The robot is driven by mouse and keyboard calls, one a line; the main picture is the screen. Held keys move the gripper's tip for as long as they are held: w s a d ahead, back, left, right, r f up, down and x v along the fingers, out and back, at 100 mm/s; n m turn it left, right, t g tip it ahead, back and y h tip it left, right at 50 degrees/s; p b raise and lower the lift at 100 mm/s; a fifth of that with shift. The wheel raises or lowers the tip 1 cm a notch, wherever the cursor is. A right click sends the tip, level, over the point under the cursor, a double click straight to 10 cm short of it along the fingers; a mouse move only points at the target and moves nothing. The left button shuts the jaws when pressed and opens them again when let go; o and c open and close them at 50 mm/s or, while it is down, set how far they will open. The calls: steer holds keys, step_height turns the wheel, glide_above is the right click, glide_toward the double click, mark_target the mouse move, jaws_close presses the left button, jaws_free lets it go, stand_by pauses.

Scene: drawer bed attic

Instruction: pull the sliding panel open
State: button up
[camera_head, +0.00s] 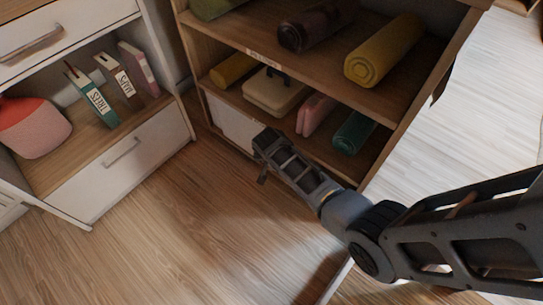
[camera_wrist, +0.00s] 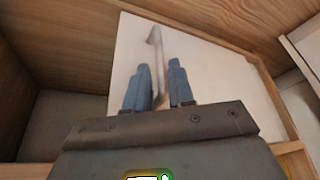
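The sliding panel is a white board in the lower opening of the wooden shelf unit (camera_head: 290,60); in the head view the white panel (camera_head: 230,122) shows left of my gripper. In the wrist view the panel (camera_wrist: 215,75) fills the middle, with a pale upright bar handle (camera_wrist: 156,50) on it. My gripper (camera_head: 262,160) is low in front of the unit. In the wrist view the two blue fingers (camera_wrist: 158,82) stand on either side of the handle, with narrow gaps showing beside the bar. My gripper and forearm hide part of the panel and its handle in the head view.
Above the panel, a shelf holds a cream case (camera_head: 275,92), pink books (camera_head: 316,114) and a green roll (camera_head: 354,132). A white drawer cabinet (camera_head: 125,160) stands at left with books and a red-pink bag (camera_head: 35,128). The wood floor (camera_head: 190,225) in front is clear.

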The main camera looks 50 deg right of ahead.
steer(key=p+v, duration=0.1)
steer(key=v, duration=0.2)
steer(key=shift+a+r, duration=0.15)
steer(key=shift+r, duration=0.1)
stand_by(0.4)
